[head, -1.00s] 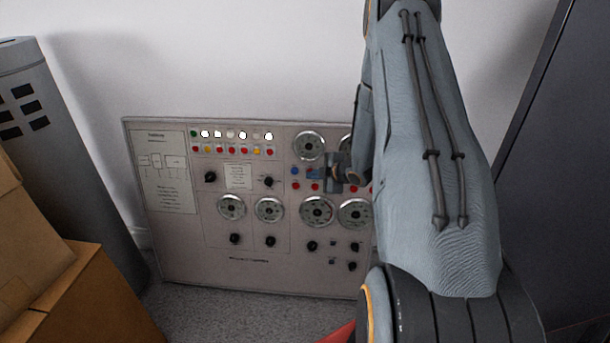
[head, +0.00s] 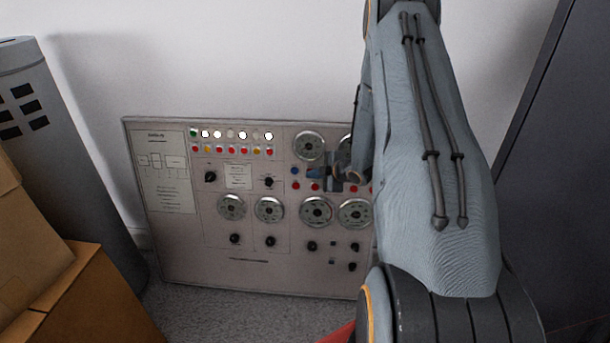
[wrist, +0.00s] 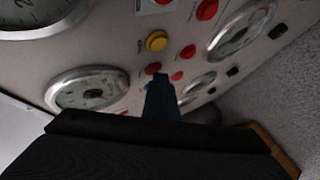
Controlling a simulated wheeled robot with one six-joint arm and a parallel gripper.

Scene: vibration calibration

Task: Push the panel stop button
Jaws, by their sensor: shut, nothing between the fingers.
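The control panel (head: 190,262) leans against the wall, with dials, knobs and coloured buttons. Several red buttons show on it, including one at the lower left of my gripper (head: 296,185); I cannot tell which is the stop button. My gripper (head: 322,168) is shut and empty in front of the panel's upper right part. In the wrist view, my shut fingertips (wrist: 161,80) are just below a small red button (wrist: 153,68), partly covering it. A yellow button (wrist: 157,41) and another red button (wrist: 188,51) are close by. Contact cannot be told.
Cardboard boxes (head: 85,305) stand at the left, before a grey cylinder (head: 75,150). A dark cabinet (head: 560,170) stands at the right. Dials (wrist: 90,89) flank the buttons near my gripper. Grey floor (head: 220,312) is open below the panel.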

